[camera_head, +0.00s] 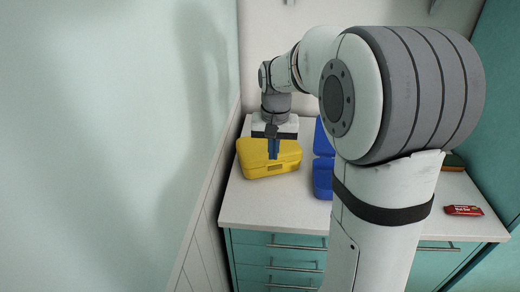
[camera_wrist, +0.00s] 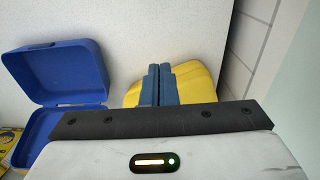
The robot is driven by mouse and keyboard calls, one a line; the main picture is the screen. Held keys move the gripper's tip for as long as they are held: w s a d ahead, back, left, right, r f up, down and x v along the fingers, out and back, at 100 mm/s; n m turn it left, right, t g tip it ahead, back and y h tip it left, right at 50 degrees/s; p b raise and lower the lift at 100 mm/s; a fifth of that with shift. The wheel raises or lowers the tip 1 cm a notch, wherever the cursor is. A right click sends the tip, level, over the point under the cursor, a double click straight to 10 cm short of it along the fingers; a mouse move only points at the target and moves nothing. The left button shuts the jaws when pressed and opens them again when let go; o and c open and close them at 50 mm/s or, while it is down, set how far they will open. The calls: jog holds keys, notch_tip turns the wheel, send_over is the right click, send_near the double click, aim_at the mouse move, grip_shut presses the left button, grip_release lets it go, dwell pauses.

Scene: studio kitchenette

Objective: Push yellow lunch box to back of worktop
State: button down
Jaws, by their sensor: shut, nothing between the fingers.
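The yellow lunch box (camera_head: 262,163) sits closed on the left part of the white worktop (camera_head: 265,205), close to the left wall. My gripper (camera_head: 274,150) is shut and empty, its blue fingers pointing down over the lunch box. In the head view the fingers overlap the box's upper side; I cannot tell whether they touch it. In the wrist view the fingers (camera_wrist: 156,84) stand side by side in front of the yellow lunch box (camera_wrist: 198,84), and my gripper's body hides part of it.
An open blue box (camera_head: 323,180) stands right of the lunch box, partly hidden by my arm; the wrist view shows its raised lid (camera_wrist: 55,70). A red-wrapped bar (camera_head: 463,210) lies at the worktop's right. The worktop in front of the lunch box is clear.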

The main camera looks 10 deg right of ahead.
jog(key=shift+m, duration=0.3)
jog(key=w+f, duration=0.1)
jog(key=f, duration=0.3)
jog(key=w+f, duration=0.1)
jog(key=f, duration=0.3)
jog(key=w+f+p, duration=0.1)
jog(key=f, duration=0.3)
jog(key=shift+w+d+f, duration=0.15)
jog(key=shift+d+f, duration=0.05)
jog(key=shift+f, duration=0.15)
jog(key=w, duration=0.1)
jog(key=w+d+p, duration=0.1)
jog(key=shift+w+r, duration=0.25)
jog(key=shift+w, duration=0.1)
jog(key=shift+w+d, duration=0.15)
jog(key=shift+w, duration=0.45)
